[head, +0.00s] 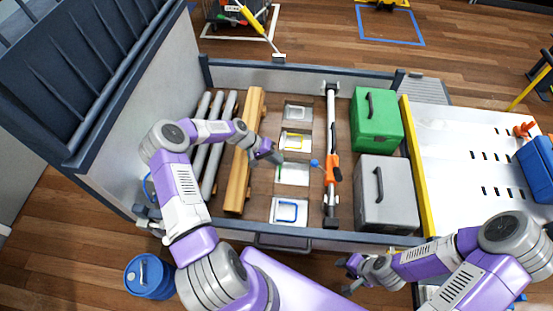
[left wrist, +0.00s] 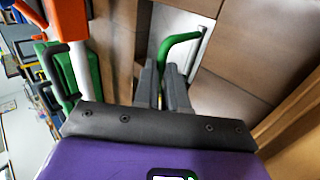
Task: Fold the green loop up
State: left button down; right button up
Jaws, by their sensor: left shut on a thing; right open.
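The green loop (left wrist: 181,40) shows in the left wrist view as a bent green bar, one end running down between my left fingertips. My left gripper (left wrist: 166,72) is shut on that end. In the head view, my left gripper (head: 277,158) is over the far edge of the third recessed plate (head: 293,175) from the back and mostly hides the loop. I cannot tell the loop's exact angle. My right gripper (head: 347,272) is open and empty, low in front of the bed's near wall.
A blue loop (head: 288,211) lies on the nearest plate; a yellow one (head: 295,136) is behind. Wooden beams (head: 243,165) lie left.

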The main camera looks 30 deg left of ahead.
pick_arm(q)
jog(key=shift+s+a+f, duration=0.3)
jog(key=shift+a+f, duration=0.05)
jog(key=shift+f, duration=0.1)
jog(key=c, duration=1.2)
grip_release()
jog(key=shift+f, duration=0.1)
jog(key=shift+w+r, duration=0.1)
jog(key=shift+r, duration=0.1)
jog(key=shift+a+r, duration=0.15)
jog(key=shift+r, duration=0.1)
jog(key=p+v, duration=0.2)
jog(key=v, duration=0.5)
